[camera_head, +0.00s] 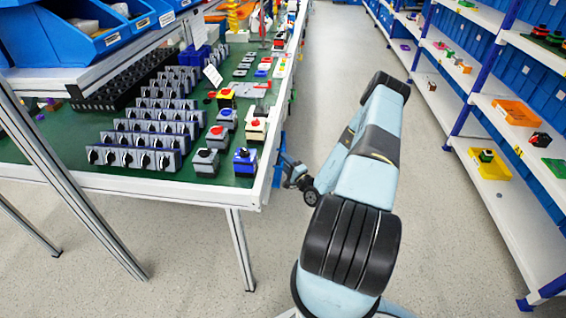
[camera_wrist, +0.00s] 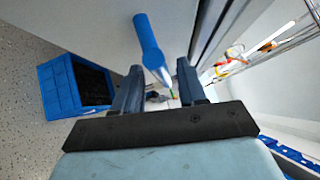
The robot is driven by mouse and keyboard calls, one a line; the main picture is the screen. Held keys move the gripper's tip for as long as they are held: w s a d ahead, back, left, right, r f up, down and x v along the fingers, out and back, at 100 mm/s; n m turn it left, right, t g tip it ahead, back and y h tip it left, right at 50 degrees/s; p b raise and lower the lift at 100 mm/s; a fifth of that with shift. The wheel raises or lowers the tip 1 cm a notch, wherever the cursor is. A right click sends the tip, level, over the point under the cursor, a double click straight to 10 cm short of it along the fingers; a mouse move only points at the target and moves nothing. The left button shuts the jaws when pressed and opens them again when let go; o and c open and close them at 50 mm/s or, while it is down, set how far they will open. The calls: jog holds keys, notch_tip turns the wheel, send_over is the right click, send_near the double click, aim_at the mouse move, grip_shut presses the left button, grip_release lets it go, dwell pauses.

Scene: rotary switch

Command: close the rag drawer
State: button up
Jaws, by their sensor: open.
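My gripper (camera_wrist: 158,78) shows in the wrist view with its two dark fingers apart. A blue rounded bar with a pale tip (camera_wrist: 147,36) shows beyond and between the fingers; I cannot tell whether it touches them. An open blue box with a dark inside (camera_wrist: 58,88) is at the left of the wrist view, apart from the fingers. I cannot tell whether either of these belongs to the rag drawer. In the head view my arm reaches down beside the right edge of the workbench (camera_head: 262,178), and the fingertips are not clear there.
The workbench carries rows of grey switches (camera_head: 140,135) and several coloured switches near its right edge. Blue bins (camera_head: 75,35) stand above it. A shelf rack (camera_head: 500,100) runs along the right. The grey floor aisle (camera_head: 340,40) between them is clear beyond my arm.

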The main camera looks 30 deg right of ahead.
jog(key=v, duration=1.3)
jog(key=shift+s, duration=0.1)
